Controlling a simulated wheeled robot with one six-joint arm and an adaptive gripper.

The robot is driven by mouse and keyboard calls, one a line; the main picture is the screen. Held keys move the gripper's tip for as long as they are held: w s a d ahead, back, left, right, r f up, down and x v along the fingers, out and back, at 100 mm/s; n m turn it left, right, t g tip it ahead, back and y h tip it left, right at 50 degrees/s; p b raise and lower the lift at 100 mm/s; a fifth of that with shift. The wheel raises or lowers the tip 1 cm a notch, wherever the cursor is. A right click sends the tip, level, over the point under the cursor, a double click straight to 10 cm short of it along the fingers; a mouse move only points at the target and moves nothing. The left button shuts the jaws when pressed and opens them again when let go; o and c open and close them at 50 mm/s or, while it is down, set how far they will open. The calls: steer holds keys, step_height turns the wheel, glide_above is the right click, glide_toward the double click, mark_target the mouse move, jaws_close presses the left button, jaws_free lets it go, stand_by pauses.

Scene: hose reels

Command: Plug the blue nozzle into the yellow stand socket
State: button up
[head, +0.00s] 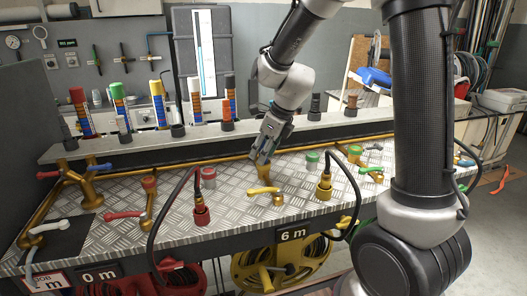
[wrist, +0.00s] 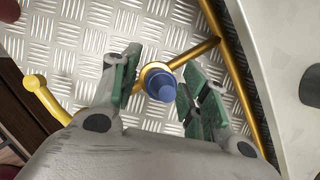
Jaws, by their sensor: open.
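The blue nozzle (wrist: 160,84) is a dark blue stepped plug between my gripper's fingers in the wrist view. A yellow ring (wrist: 147,72) of the stand socket surrounds its base; how deep it sits I cannot tell. My gripper (wrist: 160,88) is open, with green-padded fingers on either side of the nozzle and visible gaps to it. The nozzle is hidden there behind the fingers.
A red plug (head: 201,213) and a yellow plug (head: 324,190) with arching black hoses stand on either side of my gripper. A yellow pipe (wrist: 208,45) runs near the right finger. A raised shelf (head: 150,140) with several nozzles and colored bottles lies behind.

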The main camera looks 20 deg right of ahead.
steer(key=v, duration=1.2)
steer(key=s+d+n+h, duration=0.1)
steer(key=s+d+n, duration=0.3)
steer(key=s+n, duration=0.3)
steer(key=s+d+r+n+h, duration=0.1)
steer(key=s+d+n, duration=0.2)
steer(key=s+n, duration=0.5)
steer(key=s+d+n+t+h, duration=0.1)
steer(key=s+d+n, duration=0.3)
steer(key=s+n, duration=0.4)
steer(key=n, duration=0.4)
steer(key=shift+d+r, duration=0.15)
steer(key=shift+d, duration=0.15)
steer(key=shift+s, duration=0.1)
steer(key=shift+c, duration=0.2)
